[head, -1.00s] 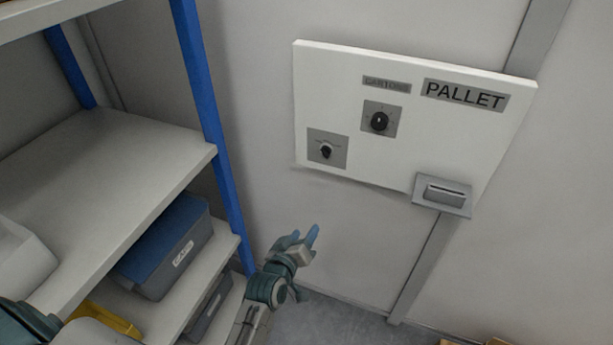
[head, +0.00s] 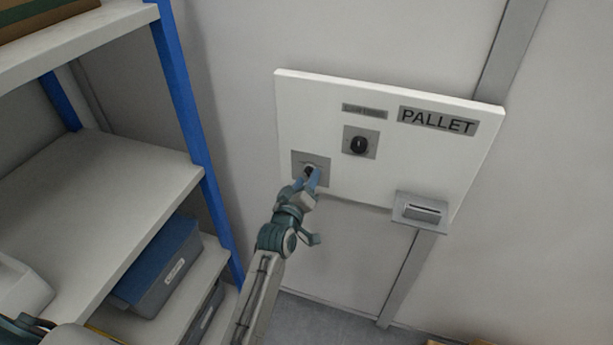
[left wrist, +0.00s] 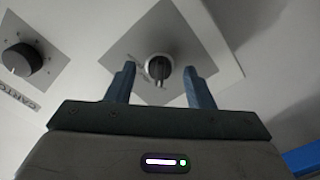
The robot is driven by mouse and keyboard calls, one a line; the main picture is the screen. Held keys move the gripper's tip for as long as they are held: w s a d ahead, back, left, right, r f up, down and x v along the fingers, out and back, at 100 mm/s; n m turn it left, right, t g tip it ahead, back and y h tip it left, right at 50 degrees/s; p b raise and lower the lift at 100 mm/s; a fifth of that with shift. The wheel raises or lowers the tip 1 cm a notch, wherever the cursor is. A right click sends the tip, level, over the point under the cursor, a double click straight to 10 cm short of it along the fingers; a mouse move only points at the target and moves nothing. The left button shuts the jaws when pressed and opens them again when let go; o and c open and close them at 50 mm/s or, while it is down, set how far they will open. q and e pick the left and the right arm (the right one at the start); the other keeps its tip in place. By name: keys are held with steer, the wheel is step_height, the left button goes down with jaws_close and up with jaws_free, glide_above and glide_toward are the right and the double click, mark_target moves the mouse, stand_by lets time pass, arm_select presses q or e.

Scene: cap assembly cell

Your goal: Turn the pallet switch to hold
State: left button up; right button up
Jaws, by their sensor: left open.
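The white panel labelled PALLET (head: 437,121) is on the wall. Its lower-left switch is a small dark knob (head: 309,170) on a grey square plate (head: 300,160). My left gripper (head: 312,179) is at this knob, partly covering it in the head view. In the left wrist view the knob (left wrist: 158,67) sits between and beyond the open blue fingertips (left wrist: 160,82), with a gap on both sides. The second, dark round knob (head: 359,145) is up and right of it in the head view; it also shows in the left wrist view (left wrist: 22,60).
A grey slotted box (head: 422,211) is at the panel's lower right edge. A shelf rack with a blue post (head: 184,88) stands at the left, holding a blue-lidded bin (head: 160,268). The wall right of the panel is clear.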

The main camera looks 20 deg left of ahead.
arm_select(q)
steer(key=shift+w, duration=0.3)
steer(key=c, duration=1)
steer(key=shift+a+f+m+b, duration=0.1)
steer(key=shift+m+b, duration=0.3)
steer(key=shift+m, duration=1.75)
steer(key=shift+a+f+m+b, duration=0.1)
steer(key=shift+m+b, duration=0.3)
steer(key=shift+m, duration=1.75)
